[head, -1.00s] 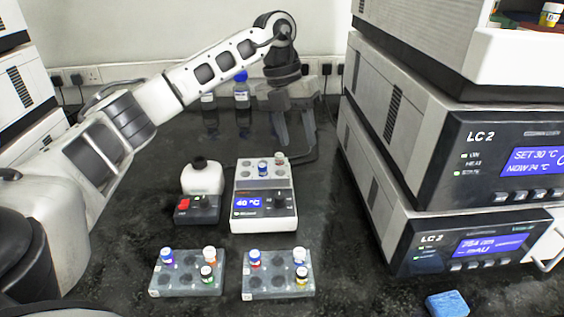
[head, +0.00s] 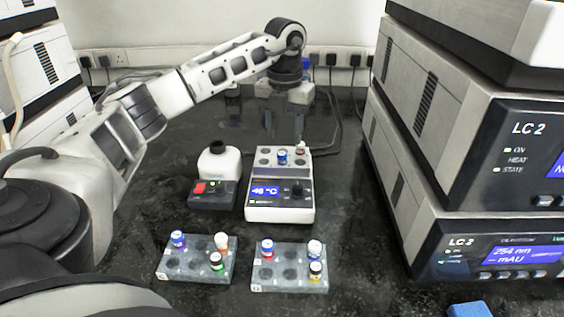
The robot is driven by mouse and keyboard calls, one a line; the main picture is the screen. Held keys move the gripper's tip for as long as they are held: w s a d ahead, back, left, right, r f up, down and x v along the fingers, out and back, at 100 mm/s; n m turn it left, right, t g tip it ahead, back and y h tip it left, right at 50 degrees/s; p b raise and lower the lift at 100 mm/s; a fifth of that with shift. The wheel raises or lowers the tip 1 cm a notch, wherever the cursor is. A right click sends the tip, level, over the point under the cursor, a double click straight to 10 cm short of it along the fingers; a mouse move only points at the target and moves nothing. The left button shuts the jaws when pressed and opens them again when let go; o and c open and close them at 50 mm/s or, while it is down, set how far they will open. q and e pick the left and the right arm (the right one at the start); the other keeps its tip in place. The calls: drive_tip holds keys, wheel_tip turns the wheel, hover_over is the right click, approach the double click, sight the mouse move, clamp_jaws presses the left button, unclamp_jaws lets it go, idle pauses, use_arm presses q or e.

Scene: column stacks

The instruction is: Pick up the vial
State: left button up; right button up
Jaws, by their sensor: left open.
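Several small vials are in view, and I cannot tell which one the task means. On the heater block (head: 281,207) stand a blue-capped vial (head: 282,156) and a red-and-white vial (head: 300,147). The left grey rack (head: 188,272) holds a purple-capped vial (head: 178,239), an orange-and-white vial (head: 221,241) and a green vial (head: 216,262). The right grey rack (head: 285,284) holds a red-and-blue vial (head: 267,248), a white-capped vial (head: 314,248) and a yellow-and-black vial (head: 315,271). My left gripper (head: 286,132) is open, empty, pointing down at the heater block's far side.
A white bottle (head: 219,164) stands behind a small box with a red switch (head: 212,194), left of the heater block. Stacked LC 2 instruments (head: 470,195) wall off the right. A blue sponge (head: 470,309) lies at the front right. Dark bench between is clear.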

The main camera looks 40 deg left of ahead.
sight(282, 153)
use_arm(q)
drive_tip(key=f, duration=0.4)
drive_tip(key=shift+s+a+f, duration=0.1)
drive_tip(key=shift+s+f, duration=0.2)
drive_tip(key=shift+f, duration=0.1)
clamp_jaws()
